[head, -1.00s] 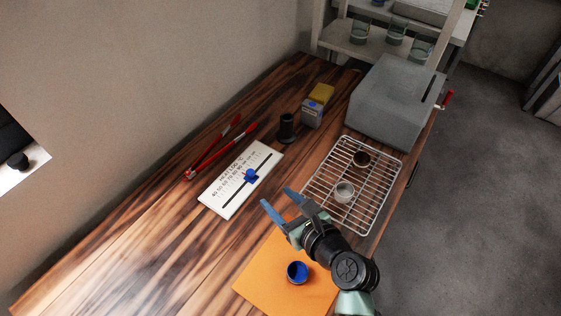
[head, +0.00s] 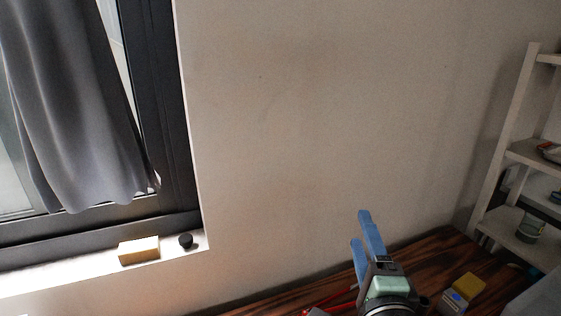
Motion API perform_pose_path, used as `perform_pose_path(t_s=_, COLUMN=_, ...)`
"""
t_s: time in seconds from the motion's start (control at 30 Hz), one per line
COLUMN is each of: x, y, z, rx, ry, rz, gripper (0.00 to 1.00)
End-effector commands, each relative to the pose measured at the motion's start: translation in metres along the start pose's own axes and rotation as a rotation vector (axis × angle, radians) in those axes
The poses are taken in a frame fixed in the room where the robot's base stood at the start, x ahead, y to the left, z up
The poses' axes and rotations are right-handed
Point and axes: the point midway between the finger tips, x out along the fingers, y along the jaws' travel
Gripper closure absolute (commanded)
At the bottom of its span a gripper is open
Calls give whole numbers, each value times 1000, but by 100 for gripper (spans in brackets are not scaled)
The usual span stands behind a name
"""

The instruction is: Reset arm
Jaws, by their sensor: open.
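My gripper (head: 362,234) is in the lower right of the head view, with its two blue fingers pointing up. The fingers are apart and nothing is between them. It shows in front of the wall and the back part of the wooden table (head: 430,257). My wrist hides part of the table below it.
A small box with a yellow sponge-like block (head: 468,287) stands on the table at right. Red tongs (head: 335,299) lie left of my wrist. A shelf rack (head: 510,150) stands at far right. A windowsill at left holds a tan block (head: 138,250) and a dark knob (head: 186,241).

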Motion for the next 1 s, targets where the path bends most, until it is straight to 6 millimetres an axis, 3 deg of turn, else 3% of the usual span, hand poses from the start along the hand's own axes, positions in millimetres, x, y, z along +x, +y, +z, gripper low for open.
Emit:
perform_pose_path(t_s=0.03, x=2, y=-41, z=16, rx=-134, ry=-6, rz=-61, gripper=41)
perform_pose_path(t_s=0.27, x=-19, y=-182, z=73, rx=-726, ry=80, rz=-319, gripper=41)
perform_pose_path(t_s=0.4, x=-50, y=-264, z=105, rx=-1051, ry=212, rz=-473, gripper=41)
perform_pose_path(t_s=0.5, x=-78, y=-311, z=124, rx=-1244, ry=328, rz=-561, gripper=41)
perform_pose_path(t_s=0.6, x=-104, y=-346, z=137, rx=-1386, ry=441, rz=-622, gripper=41)
perform_pose_path(t_s=0.7, x=-122, y=-367, z=145, rx=-1477, ry=526, rz=-655, gripper=41)
perform_pose_path(t_s=1.0, x=-133, y=-377, z=148, rx=-1536, ry=583, rz=-668, gripper=41)
